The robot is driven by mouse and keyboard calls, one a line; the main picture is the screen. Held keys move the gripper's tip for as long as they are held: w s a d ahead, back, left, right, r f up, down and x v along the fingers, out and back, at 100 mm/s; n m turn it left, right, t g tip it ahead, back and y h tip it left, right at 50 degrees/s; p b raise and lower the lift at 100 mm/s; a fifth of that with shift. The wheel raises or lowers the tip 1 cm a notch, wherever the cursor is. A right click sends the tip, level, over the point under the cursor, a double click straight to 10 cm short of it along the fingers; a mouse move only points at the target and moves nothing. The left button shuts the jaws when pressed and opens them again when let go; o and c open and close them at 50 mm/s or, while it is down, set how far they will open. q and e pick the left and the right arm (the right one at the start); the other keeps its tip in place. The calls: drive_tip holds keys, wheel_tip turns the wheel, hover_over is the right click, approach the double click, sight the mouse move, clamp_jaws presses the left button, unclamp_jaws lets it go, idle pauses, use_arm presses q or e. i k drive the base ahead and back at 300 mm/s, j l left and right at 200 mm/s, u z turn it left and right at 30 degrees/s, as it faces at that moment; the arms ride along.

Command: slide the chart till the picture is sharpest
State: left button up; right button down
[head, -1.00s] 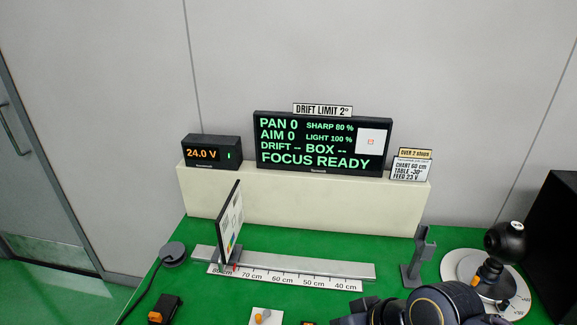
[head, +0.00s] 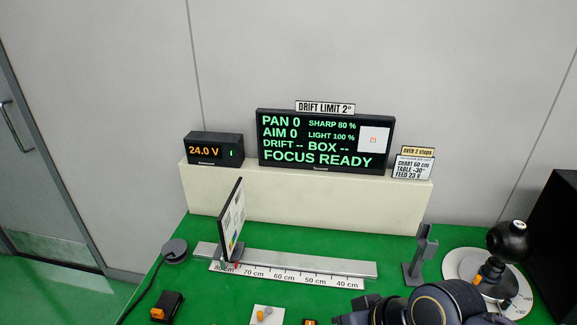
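The chart (head: 233,222) is a thin upright board with colored patches, seen at a steep angle. It stands on a dark slider on the metal rail (head: 310,265), near the left end. A small red mark at its foot lies between the 80 and 70 cm labels of the scale (head: 290,278). The display (head: 325,140) reads PAN 0, AIM 0, SHARP 80 %, LIGHT 100 %, DRIFT --, BOX --, FOCUS READY. My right arm, dark with a gold ring, shows at the bottom right, away from the chart; its fingertips cannot be made out. My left gripper is out of view.
A sign (head: 412,167) reads CHART 60 cm, TABLE -30°, FEED 23 V. The supply box (head: 215,149) reads 24.0 V. A grey post (head: 421,255) stands right of the rail, beside a ball-topped device (head: 507,245) on a round dial. Small switches sit in front.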

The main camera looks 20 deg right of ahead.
sight(230, 221)
drive_tip(key=i+j, duration=0.1)
drive_tip(key=j, duration=0.2)
drive_tip(key=i+j, duration=0.15)
drive_tip(key=j, duration=0.2)
drive_tip(key=i+j, duration=0.1)
drive_tip(key=j, duration=0.2)
drive_tip(key=i+j, duration=0.1)
drive_tip(key=j, duration=0.2)
